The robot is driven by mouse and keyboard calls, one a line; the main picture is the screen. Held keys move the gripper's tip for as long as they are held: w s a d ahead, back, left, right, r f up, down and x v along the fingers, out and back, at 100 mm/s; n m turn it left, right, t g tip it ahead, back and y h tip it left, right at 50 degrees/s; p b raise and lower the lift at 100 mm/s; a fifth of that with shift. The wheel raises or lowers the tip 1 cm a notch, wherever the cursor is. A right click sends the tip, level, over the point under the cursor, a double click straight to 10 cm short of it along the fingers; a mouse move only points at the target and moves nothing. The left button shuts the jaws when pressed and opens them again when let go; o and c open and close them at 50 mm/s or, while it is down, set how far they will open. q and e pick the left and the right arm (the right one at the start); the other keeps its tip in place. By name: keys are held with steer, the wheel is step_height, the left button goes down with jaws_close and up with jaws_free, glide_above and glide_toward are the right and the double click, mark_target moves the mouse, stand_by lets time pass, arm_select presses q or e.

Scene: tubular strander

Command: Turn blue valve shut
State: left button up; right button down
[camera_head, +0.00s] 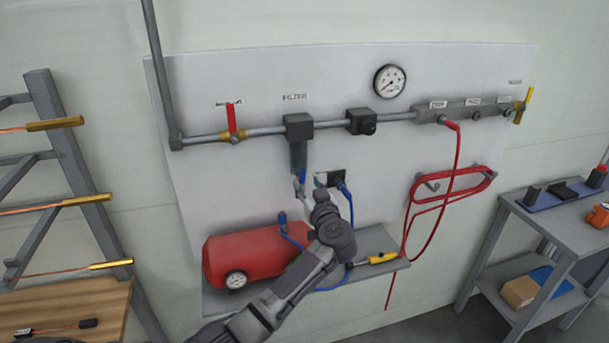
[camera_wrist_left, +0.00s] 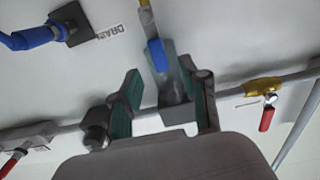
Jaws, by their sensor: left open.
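The blue valve handle (camera_wrist_left: 156,55) shows in the left wrist view at the end of the filter bowl (camera_wrist_left: 178,82), beside a brass-coloured stem. In the head view the blue valve (camera_head: 301,177) is a small patch below the filter bowl (camera_head: 298,155), partly hidden by my gripper. My left gripper (camera_head: 304,191) is just below it, and its fingers hide part of the area. In the left wrist view the left gripper (camera_wrist_left: 168,80) is open, with a finger on each side of the bowl and the blue handle beyond the tips. Contact cannot be told.
A black drain plate (camera_head: 337,178) with a blue hose (camera_head: 350,207) sits close right of my gripper. A red tank (camera_head: 245,256) stands on a shelf below. A red-handled valve (camera_head: 232,120) is on the pipe at left, and a red hose (camera_head: 457,165) hangs at right.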

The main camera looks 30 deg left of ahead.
mark_target(303, 175)
arm_select(q)
steer(key=shift+x, duration=2.05)
jaws_close()
